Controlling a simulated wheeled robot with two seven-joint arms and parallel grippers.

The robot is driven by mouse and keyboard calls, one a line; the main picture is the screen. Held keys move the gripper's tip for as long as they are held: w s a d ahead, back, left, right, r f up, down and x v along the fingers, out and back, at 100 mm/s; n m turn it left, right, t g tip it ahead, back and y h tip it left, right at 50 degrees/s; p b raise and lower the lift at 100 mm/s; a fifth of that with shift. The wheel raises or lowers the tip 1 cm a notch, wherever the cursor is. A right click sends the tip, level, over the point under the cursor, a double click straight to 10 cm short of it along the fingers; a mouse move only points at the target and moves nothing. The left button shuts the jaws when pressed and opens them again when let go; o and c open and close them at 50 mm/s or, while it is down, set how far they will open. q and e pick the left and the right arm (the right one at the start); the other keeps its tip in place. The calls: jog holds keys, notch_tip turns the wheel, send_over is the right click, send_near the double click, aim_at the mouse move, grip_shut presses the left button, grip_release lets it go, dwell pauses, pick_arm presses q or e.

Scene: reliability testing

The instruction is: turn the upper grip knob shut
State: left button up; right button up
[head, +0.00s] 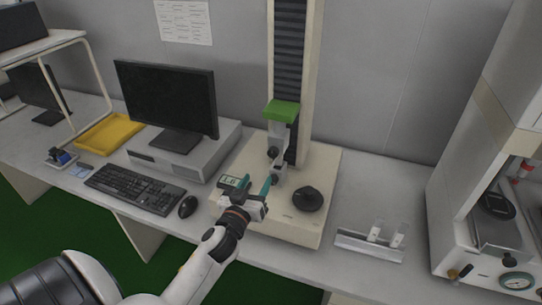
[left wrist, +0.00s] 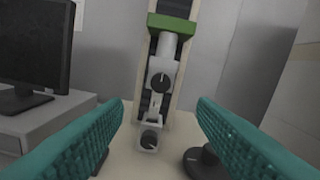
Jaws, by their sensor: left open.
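The upper grip knob (head: 273,152) is a dark round knob on the grey upper grip, below the green block (head: 282,110) of the testing machine. In the left wrist view the upper knob (left wrist: 161,82) faces me with a light pointer mark, about midway between the fingers. The lower grip knob (left wrist: 149,140) sits below it on the lower grip. My left gripper (head: 257,183) is open and empty, its teal fingers spread in front of and below the upper knob. They touch neither knob in the left wrist view. My right gripper is out of view.
A black round knob (head: 308,198) stands on the machine's pale base, right of the grips. A monitor (head: 166,99), keyboard (head: 135,188) and mouse (head: 188,206) lie left. A small rack (head: 369,245) stands right. The machine's tall column (head: 290,60) rises behind the grips.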

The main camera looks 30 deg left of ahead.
aim_at(272, 155)
pick_arm(q)
jog(key=p+x, duration=0.2)
jog(key=x, duration=1)
jog(key=shift+d, duration=0.1)
jog(key=c, duration=1)
